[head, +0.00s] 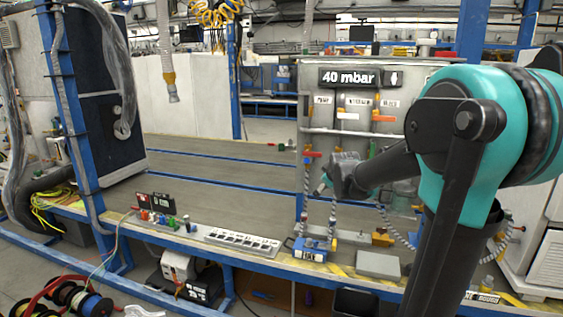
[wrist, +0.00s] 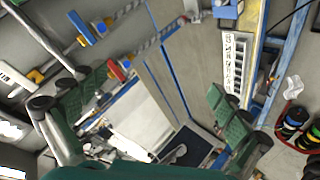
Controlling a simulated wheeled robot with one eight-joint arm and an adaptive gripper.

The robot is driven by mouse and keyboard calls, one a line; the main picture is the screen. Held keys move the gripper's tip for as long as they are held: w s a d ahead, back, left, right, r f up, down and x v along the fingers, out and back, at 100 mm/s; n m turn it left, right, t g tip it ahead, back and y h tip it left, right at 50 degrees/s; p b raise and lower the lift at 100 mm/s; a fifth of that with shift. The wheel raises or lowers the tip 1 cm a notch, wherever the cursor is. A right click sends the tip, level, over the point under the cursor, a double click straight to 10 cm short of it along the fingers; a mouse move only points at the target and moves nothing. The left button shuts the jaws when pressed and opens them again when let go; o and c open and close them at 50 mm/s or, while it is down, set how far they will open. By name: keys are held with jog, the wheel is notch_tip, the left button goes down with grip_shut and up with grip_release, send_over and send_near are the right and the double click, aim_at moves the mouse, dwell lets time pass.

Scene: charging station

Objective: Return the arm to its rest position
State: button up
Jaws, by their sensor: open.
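My arm, teal and dark grey, fills the right side of the head view and reaches left over the workbench (head: 225,172). My gripper (head: 328,180) is at its end, in front of the grey panel with the "40 mbar" sign (head: 355,77). In the wrist view my gripper (wrist: 150,103) is open, its green-padded fingers wide apart at left and right. Nothing is between the fingers. The head view shows the fingers only small and partly hidden by the wrist.
A white socket strip (head: 242,240), a blue box (head: 310,248) and a grey box (head: 378,265) lie along the bench's front edge. Blue posts (head: 75,130) stand at left. A clear hose (head: 168,65) hangs above the bench. Cable reels (head: 75,297) are on the floor. The bench middle is clear.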

jog(key=s+f+m+g, duration=0.2)
jog(key=s+f, duration=0.5)
jog(key=s, duration=0.4)
jog(key=s+d+f+m+g, duration=0.1)
jog(key=s+f+m+g, duration=0.1)
jog(key=s+f+m, duration=0.2)
jog(key=s+f+m+g, duration=0.2)
jog(key=s+f, duration=0.7)
jog(key=s, duration=1)
jog(key=shift+d+f+m+g, duration=0.35)
jog(key=shift+f+m+g, duration=0.05)
jog(key=shift+m, duration=0.1)
